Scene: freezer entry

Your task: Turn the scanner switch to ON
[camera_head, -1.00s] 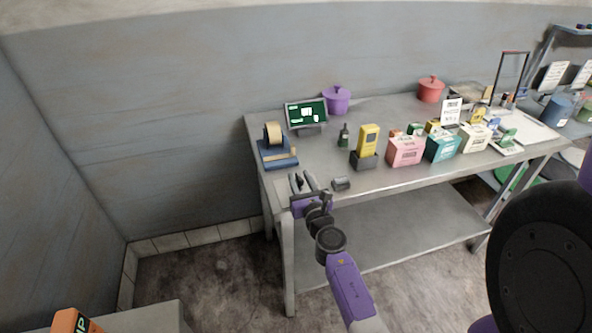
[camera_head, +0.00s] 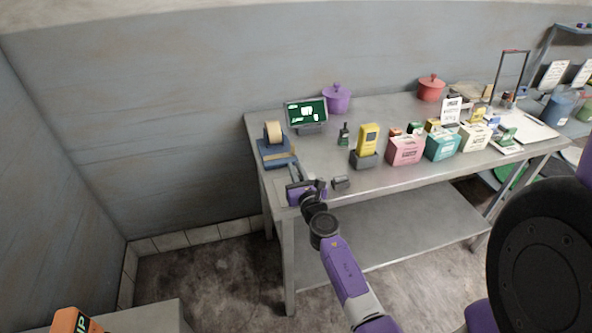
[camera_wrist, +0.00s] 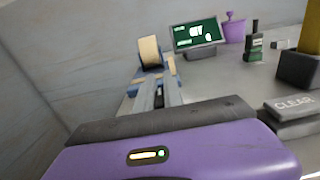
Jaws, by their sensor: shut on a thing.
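I cannot make out the scanner switch or an ON mark in either view. A yellow handheld device (camera_head: 369,138), possibly the scanner, stands upright in a dark grey holder (camera_head: 363,160) on the table. My gripper (camera_head: 295,173) is at the table's front left corner, left of this device and apart from it. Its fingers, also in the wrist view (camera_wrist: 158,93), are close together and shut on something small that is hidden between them. A pale plate (camera_head: 281,191) partly shows beside my gripper.
A blue tape dispenser (camera_head: 277,153) stands just behind my gripper. A green-screened monitor (camera_head: 306,113) is further back. A small grey block (camera_head: 341,183), marked CLEAR in the wrist view (camera_wrist: 294,106), lies right of my gripper. Several coloured boxes (camera_head: 405,151) stand further right.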

